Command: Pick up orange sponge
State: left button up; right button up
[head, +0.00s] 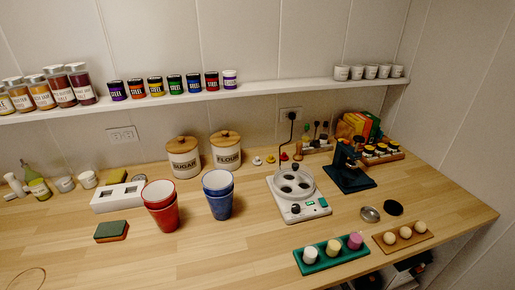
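A small flat sponge block (111,231) lies on the wooden counter at the left front. Its top looks dark green, and an orange-red layer shows along its lower edge. It lies clear of the things around it. A second small yellowish-green block (117,176) lies farther back, behind a white box with slots (118,196). Neither of my grippers is in view.
Stacked red cups (162,209) and blue cups (218,196) stand right of the sponge. Sugar and flour canisters stand behind them. A white device (297,197) stands at centre right. A shelf (200,97) with jars runs above. The front left counter is mostly bare.

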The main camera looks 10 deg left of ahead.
aim_at(111, 231)
jog(key=u, duration=1.65)
